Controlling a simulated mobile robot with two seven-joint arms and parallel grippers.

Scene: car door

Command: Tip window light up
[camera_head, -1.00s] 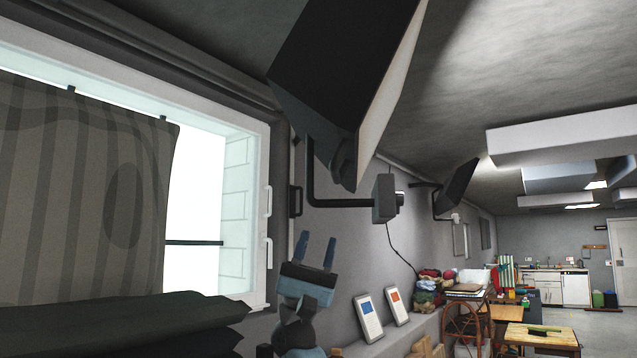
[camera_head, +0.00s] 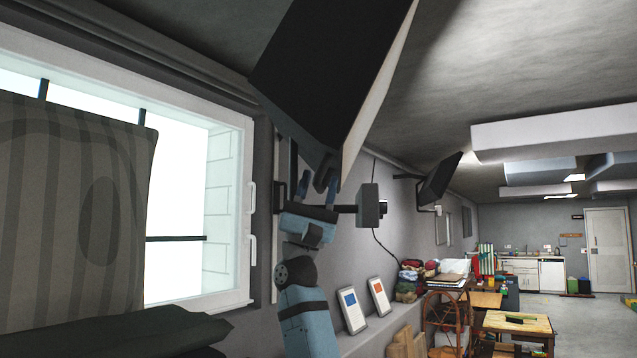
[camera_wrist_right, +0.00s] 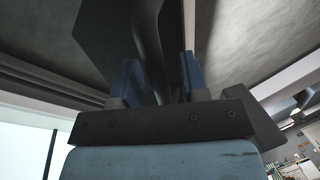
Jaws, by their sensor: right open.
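The window light is a large black panel with a pale side (camera_head: 325,70). It hangs tilted near the ceiling, at the upper middle of the head view. A bent black arm holds it from a grey wall box (camera_head: 369,205). My right gripper (camera_head: 317,186) points up just below the panel's lower corner, in front of the bracket arm. In the right wrist view the gripper (camera_wrist_right: 162,76) is open, and the dark bracket (camera_wrist_right: 150,40) shows between or just beyond its fingers. I cannot tell whether they touch it. The panel (camera_wrist_right: 100,38) is behind. My left gripper is out of view.
A second dark panel (camera_head: 440,178) hangs farther along the wall. A ledge below holds two small framed cards (camera_head: 352,310). Open floor lies at the right.

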